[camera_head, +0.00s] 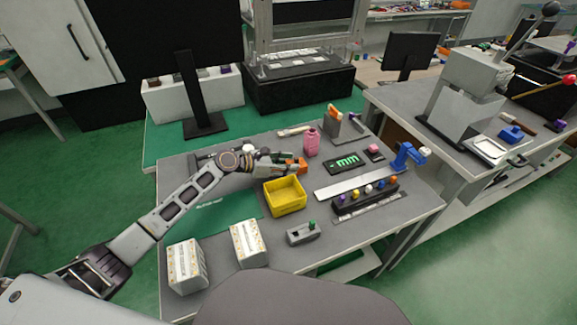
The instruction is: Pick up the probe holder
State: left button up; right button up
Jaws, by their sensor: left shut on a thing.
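My left arm reaches in from the left over the grey table. Its gripper (284,163) is shut on a small orange object (301,164), just behind the yellow bin (285,195). The orange object may be the probe holder, but it is small and partly hidden by the fingers, so I cannot tell for sure. I cannot tell whether it touches the table. My right gripper is not in view.
A pink bottle (311,142) stands behind the gripper. A grey bracket with an orange piece (335,117) is farther back. A black rack with coloured knobs (365,197) and a blue device (408,157) are to the right. Two white boxes (187,267) stand at the front left.

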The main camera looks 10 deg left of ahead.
pick_arm(q)
jog(key=shift+r, duration=0.6)
notch_tip(320, 180, up, 17)
jog(key=p, duration=0.4)
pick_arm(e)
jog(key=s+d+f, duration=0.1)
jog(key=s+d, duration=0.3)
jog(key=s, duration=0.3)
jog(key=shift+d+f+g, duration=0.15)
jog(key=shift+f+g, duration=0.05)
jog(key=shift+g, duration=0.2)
pick_arm(q)
jog(key=shift+f, duration=0.1)
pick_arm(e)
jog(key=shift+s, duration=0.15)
